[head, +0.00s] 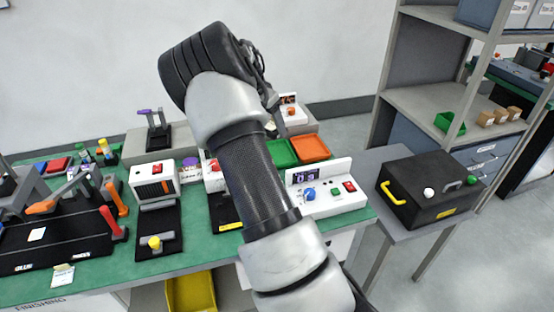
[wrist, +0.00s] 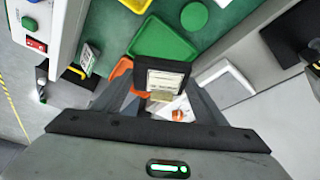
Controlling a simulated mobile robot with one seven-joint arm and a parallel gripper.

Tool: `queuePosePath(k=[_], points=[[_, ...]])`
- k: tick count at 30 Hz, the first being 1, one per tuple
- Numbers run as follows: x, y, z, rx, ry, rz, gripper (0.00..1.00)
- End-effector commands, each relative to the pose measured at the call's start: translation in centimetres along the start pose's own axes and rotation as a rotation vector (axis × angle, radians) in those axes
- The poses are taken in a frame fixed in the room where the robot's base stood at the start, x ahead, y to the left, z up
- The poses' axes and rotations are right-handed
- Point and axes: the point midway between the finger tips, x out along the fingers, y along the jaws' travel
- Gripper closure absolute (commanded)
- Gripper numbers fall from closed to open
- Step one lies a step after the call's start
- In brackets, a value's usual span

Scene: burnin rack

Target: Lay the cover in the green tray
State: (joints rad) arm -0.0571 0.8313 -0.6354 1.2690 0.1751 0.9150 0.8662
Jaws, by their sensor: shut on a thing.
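My gripper (wrist: 160,96) is shut on a black, square-edged piece with a pale label, which looks like the cover (wrist: 142,66). The cover is held up between the fingertips in the wrist view. The green tray (wrist: 143,37) lies beyond it there, partly hidden behind the cover. In the head view the green tray (head: 284,154) sits at the back of the green bench, partly behind my arm. My gripper and the cover are mostly hidden by my arm in that view.
The orange tray (head: 311,149) stands right beside the green one. A white control box (head: 325,190) with a blue knob is in front of the trays. A black case (head: 432,187) with a yellow handle stands on the grey side table. Devices crowd the bench's left.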

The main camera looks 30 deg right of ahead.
Motion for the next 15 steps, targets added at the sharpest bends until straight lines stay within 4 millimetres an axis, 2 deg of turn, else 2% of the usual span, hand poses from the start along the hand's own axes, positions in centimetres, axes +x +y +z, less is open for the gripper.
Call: queuePosePath(k=[1,7,15], points=[[0.9,-0.1,-0.6,0.032,0.004,0.016,0.57],[2.3,-0.3,-1.7,0.109,0.004,0.047,0.57],[6.0,-0.2,-0.3,0.117,0.002,0.053,0.57]])
